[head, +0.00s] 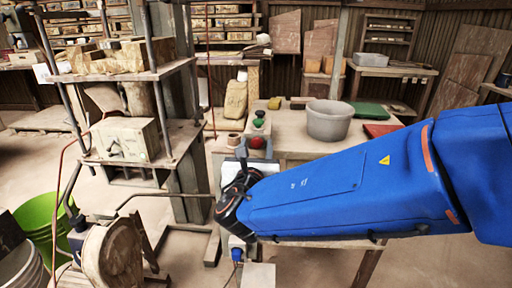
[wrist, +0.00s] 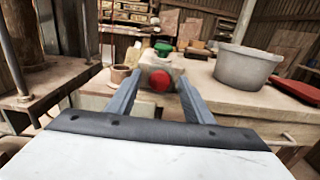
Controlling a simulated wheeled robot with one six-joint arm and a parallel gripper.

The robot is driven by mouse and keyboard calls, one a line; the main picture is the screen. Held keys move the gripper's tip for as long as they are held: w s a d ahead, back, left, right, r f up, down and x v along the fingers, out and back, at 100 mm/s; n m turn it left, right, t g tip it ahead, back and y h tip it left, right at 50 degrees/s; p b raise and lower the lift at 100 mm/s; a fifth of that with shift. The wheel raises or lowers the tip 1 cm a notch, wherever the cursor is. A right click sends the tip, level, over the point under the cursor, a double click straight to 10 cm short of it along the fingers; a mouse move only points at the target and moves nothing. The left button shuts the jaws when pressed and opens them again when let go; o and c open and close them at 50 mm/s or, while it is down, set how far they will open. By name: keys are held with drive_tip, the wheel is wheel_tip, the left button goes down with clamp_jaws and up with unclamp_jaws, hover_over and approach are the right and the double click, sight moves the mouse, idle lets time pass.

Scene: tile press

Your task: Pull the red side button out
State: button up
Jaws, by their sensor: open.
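The red side button (wrist: 160,83) is a round knob on the near face of a small pale control box (wrist: 158,66) with a green button (wrist: 162,48) on top. In the wrist view my gripper (wrist: 160,88) is open, with one finger on each side of the red button. I cannot tell whether the fingers touch it. In the head view the red button (head: 258,142) shows just beyond my gripper (head: 252,152), below the green button (head: 260,114). My blue arm reaches in from the right.
A grey tub (head: 328,121) stands on the worktable to the right, near a green tray (head: 368,110) and a red tray (head: 381,130). A small clay pot (head: 234,139) sits left of the control box. The press frame (head: 170,70) stands at left.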

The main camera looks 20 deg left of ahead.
clamp_jaws()
drive_tip(key=shift+s+d, duration=0.2)
drive_tip(key=shift+s, duration=0.45)
unclamp_jaws()
drive_tip(key=shift+s, duration=0.1)
drive_tip(key=v, duration=1.7)
drive_tip(key=shift+s, duration=0.2)
